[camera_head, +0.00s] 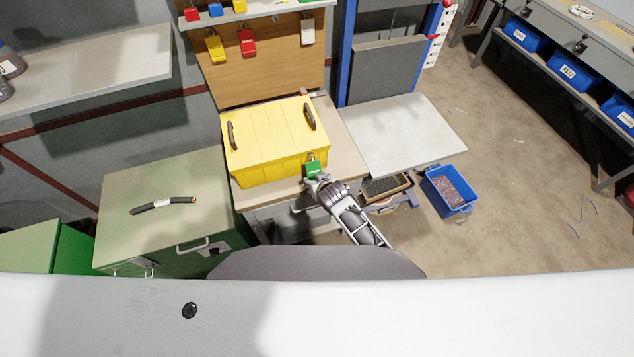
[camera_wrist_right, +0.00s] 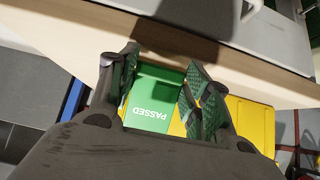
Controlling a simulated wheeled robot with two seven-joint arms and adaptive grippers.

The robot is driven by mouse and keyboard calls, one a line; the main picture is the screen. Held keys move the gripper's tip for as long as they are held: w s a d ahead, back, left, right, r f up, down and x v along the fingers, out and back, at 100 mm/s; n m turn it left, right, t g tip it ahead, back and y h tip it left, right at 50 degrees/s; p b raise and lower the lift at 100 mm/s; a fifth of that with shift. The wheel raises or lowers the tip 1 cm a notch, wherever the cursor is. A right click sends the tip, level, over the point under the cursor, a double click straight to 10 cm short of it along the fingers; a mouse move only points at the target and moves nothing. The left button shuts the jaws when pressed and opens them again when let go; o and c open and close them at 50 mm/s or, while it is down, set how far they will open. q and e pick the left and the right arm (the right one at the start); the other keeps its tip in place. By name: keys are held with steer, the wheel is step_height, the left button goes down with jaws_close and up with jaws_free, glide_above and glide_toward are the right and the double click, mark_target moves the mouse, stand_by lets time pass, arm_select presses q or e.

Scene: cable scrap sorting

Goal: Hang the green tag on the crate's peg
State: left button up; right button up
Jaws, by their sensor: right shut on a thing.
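The yellow crate (camera_head: 268,135) stands closed on a bench, with a dark handle at each end of its lid. The green tag (camera_head: 314,171), marked PASSED, is at the crate's front face near its right corner. My right gripper (camera_head: 314,179) is shut on the tag. In the right wrist view the tag (camera_wrist_right: 153,98) sits between the two green-padded fingers of the gripper (camera_wrist_right: 161,82), with the yellow crate (camera_wrist_right: 252,124) beside it. The peg is not clearly visible, and I cannot tell whether the tag is on it. My left gripper is not in view.
A wooden board (camera_head: 262,62) behind the crate carries red, yellow and white tags. A green cabinet (camera_head: 120,198) with a cable piece (camera_head: 163,205) on it stands left. A grey table (camera_head: 403,132) and blue bin (camera_head: 448,190) are right. The right floor has free room.

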steer(key=o, duration=0.9)
steer(key=shift+v, duration=6)
steer(key=shift+d, duration=0.1)
